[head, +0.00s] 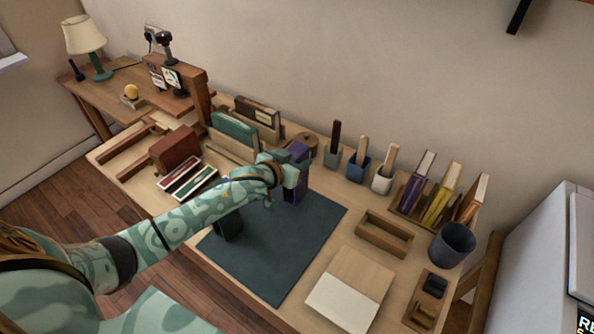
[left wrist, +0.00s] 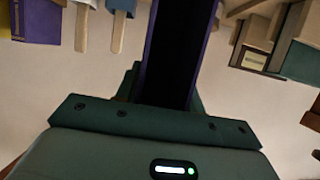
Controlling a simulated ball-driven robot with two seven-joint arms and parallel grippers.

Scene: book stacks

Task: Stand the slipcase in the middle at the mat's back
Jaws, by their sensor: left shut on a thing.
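The purple slipcase (head: 296,151) is upright at the back of the dark mat (head: 275,250), near the middle of its back edge. My left gripper (head: 291,174) is shut on it, reaching from the left and hiding its middle. I cannot tell whether its base touches the mat. In the left wrist view the slipcase (left wrist: 174,50) stands between the fingers, its dark hollow inside facing the camera with thin purple edges. A dark green upright thing (head: 229,229) stands on the mat's left part, partly hidden by my arm. My right gripper is not in view.
Books and racks (head: 188,182) crowd the left. The mat's front and right are clear.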

